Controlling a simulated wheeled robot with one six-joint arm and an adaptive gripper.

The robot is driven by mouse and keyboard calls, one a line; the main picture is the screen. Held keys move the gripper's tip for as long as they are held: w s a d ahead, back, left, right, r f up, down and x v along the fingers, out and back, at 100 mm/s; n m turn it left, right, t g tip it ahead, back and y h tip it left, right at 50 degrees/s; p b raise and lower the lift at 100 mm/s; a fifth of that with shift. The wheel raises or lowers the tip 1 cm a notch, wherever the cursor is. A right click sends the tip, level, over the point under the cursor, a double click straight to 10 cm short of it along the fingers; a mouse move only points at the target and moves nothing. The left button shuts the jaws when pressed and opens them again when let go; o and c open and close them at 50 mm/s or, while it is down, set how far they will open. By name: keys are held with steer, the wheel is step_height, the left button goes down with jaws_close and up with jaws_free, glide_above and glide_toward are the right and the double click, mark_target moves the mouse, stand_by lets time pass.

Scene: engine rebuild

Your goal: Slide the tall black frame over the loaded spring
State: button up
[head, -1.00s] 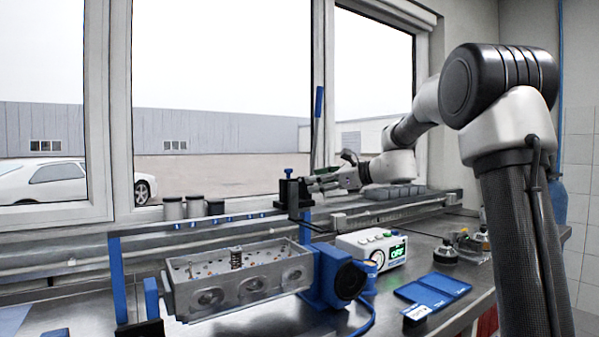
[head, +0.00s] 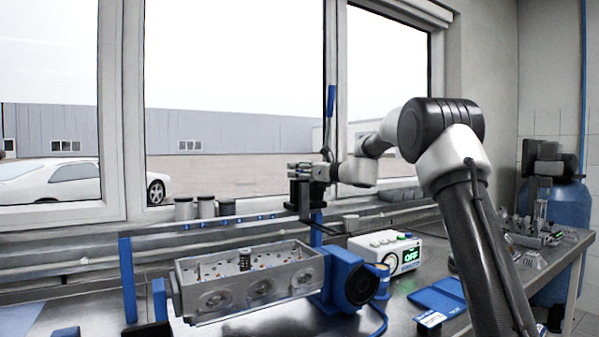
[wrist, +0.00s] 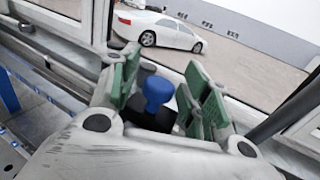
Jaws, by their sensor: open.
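The tall black frame (head: 304,200) stands upright at the right end of the blue-posted rail, behind the cylinder head (head: 255,285). Its blue knob (wrist: 157,92) shows in the wrist view, with the black body (wrist: 150,117) below it. My gripper (wrist: 160,95) is open, with green pads on both sides of the knob and gaps visible. In the head view my gripper (head: 300,171) is at the top of the frame and hides the knob. The dark spring (head: 244,258) stands upright on the cylinder head's top, away from my gripper.
A blue clamp (head: 350,280) holds the right end of the cylinder head. A white box with an OFF display (head: 385,252) and blue trays (head: 437,300) lie to the right. Grey cups (head: 205,207) stand by the window. The rail (head: 200,232) runs behind the cylinder head.

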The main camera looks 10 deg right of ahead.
jaws_close()
steer(key=s+a, duration=0.4)
steer(key=a, duration=0.8)
steer(key=s+a, duration=0.4)
steer(key=a, duration=0.8)
steer(key=shift+a, duration=0.25)
jaws_free()
steer(key=shift+d, duration=0.1)
steer(key=v, duration=1.2)
